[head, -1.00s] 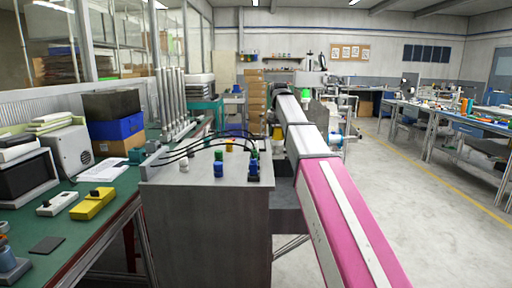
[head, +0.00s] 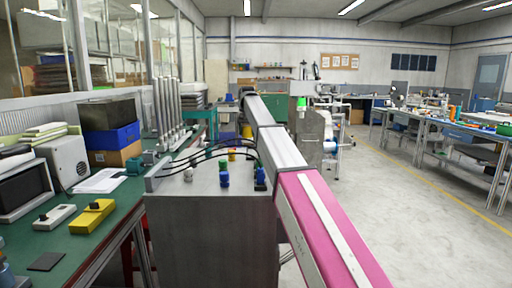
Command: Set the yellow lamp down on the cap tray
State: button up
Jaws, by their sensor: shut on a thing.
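My pink and white arm reaches away from me over the right side of the grey metal box. At its far end my gripper (head: 246,121) is small and mostly hidden behind the arm. It is shut on a small yellow lamp (head: 247,131), which shows just left of the arm, above and beyond the box's far edge. The box top (head: 205,184) carries small coloured pieces: a white one (head: 188,174), a yellow one (head: 232,154), and several blue and green ones (head: 224,180). I cannot tell for sure which surface is the cap tray.
Black cables (head: 195,157) arch over the box top. On the left, a green bench (head: 98,236) holds a yellow box (head: 92,216), a blue crate (head: 113,136) and devices. A machine with a green light (head: 301,104) stands right of the arm. The floor at right is clear.

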jog(key=w+d+f, duration=0.3)
jog(key=w+d, duration=0.1)
jog(key=shift+d+f, duration=0.3)
jog(key=shift+f, duration=0.1)
jog(key=shift+w+d+f, duration=0.1)
jog(key=shift+f, duration=1.9)
jog(key=shift+f, duration=0.1)
jog(key=o, duration=1)
jog(key=shift+c, duration=0.2)
notch_tip(320, 180, up, 12)
